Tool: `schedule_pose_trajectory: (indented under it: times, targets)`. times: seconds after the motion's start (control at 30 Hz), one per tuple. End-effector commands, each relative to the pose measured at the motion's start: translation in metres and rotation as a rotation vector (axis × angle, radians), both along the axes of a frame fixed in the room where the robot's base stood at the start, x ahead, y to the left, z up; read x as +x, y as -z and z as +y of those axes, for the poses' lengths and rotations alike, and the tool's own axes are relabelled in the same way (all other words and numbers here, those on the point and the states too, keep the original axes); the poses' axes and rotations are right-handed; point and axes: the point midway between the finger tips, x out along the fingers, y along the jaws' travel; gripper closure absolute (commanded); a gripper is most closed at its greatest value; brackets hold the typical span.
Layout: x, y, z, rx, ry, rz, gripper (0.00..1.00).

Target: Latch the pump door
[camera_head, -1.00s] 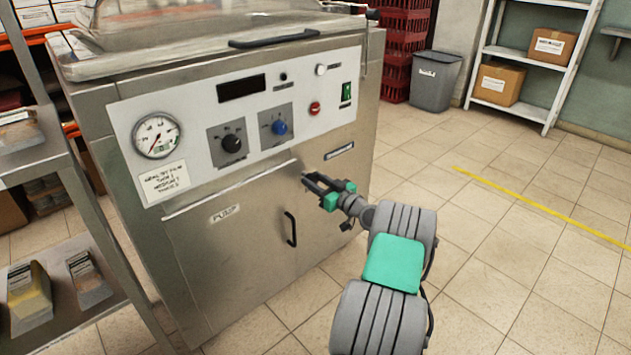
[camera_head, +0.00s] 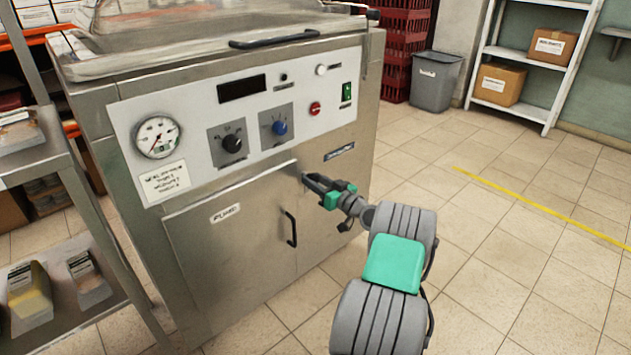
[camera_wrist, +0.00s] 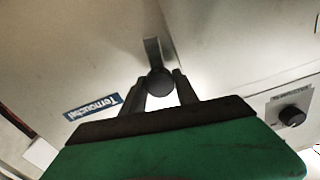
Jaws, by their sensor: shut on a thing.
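The pump door (camera_head: 237,255) is the metal panel on the front of the steel machine, with a black bar handle (camera_head: 291,229). It looks closed, flush with the cabinet front. My gripper (camera_head: 311,182) is at the door's upper right corner. In the wrist view my gripper (camera_wrist: 160,88) has its two fingers shut on a round dark latch knob (camera_wrist: 160,82). A short metal latch piece (camera_wrist: 152,50) extends from the knob along the door seam. In the head view the gripper hides the latch.
The control panel has a gauge (camera_head: 156,137), a black dial (camera_head: 232,143), a blue dial (camera_head: 280,127) and a red button (camera_head: 315,108) above the door. A metal shelf (camera_head: 75,165) stands close at left. The floor at right is clear.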

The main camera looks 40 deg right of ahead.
Motion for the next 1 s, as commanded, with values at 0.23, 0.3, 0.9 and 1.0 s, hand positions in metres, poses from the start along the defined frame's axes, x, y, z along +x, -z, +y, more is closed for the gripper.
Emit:
schedule_pose_trajectory:
  times: [0.23,0.3,0.9,1.0]
  targets:
    - [-0.0006,0.0001,-0.0009,0.211,0.002,0.006,1.0]
    - [-0.0006,0.0002,-0.0009,0.278,0.002,0.009,1.0]
    - [-0.0006,0.0003,-0.001,0.85,0.002,0.025,1.0]
    - [-0.0005,0.0,-0.001,0.944,0.001,0.027,1.0]
